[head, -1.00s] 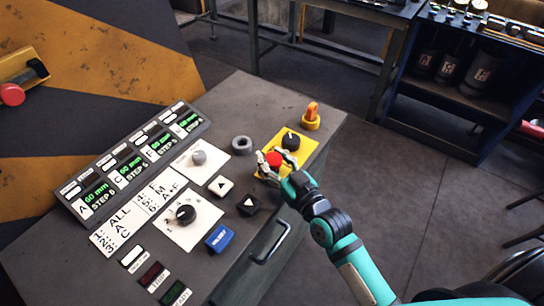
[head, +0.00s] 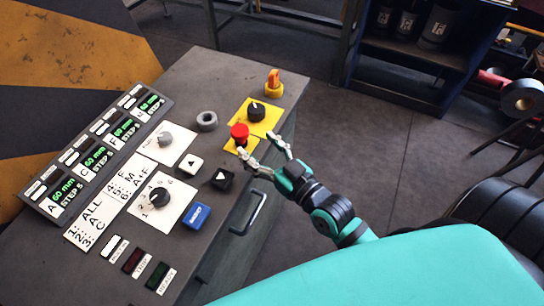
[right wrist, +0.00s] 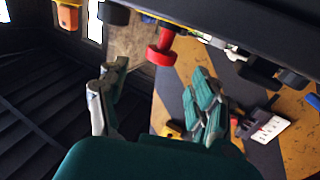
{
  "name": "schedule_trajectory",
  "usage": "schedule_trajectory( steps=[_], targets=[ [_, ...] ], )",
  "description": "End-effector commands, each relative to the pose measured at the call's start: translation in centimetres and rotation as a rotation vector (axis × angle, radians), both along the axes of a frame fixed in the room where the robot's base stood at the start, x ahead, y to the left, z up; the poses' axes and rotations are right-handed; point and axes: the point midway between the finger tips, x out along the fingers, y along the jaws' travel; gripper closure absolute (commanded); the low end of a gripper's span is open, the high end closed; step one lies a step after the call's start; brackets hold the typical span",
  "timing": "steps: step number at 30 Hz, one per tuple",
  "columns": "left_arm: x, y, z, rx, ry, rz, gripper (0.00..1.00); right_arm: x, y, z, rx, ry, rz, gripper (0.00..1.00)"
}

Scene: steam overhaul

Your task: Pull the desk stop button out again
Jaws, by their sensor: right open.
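The red desk stop button (head: 239,132) stands on a yellow plate (head: 263,118) near the right edge of the desk top. Its cap stands out from the plate on a narrower neck, which shows in the right wrist view (right wrist: 161,50). My right gripper (head: 258,147) is open and empty, just right of and in front of the button, apart from it. In the right wrist view the fingers (right wrist: 158,78) are spread, with the button beyond the gap between their tips. My left gripper is not in view.
A black knob (head: 256,111) shares the yellow plate, with an orange switch (head: 274,79) behind it. A grey ring (head: 207,120), a white arrow button (head: 190,163) and a black one (head: 222,179) lie left and in front. A drawer handle (head: 250,212) juts from the desk's side.

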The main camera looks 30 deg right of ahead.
Motion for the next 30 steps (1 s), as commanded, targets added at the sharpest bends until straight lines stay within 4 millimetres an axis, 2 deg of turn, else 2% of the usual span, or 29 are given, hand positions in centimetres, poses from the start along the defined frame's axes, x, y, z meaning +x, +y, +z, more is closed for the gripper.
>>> schedule_trajectory(
  steps=[3,9,30],
  targets=[
    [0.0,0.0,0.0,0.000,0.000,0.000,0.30,-2.2,-0.6,-0.1,-0.003,0.003,0.001,0.35],
    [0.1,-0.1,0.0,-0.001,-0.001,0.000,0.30,-4.1,-1.1,0.0,0.000,0.000,0.000,0.35],
    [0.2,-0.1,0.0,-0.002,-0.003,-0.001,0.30,-4.4,-1.2,0.0,0.000,-0.001,-0.001,0.35]
  ],
)
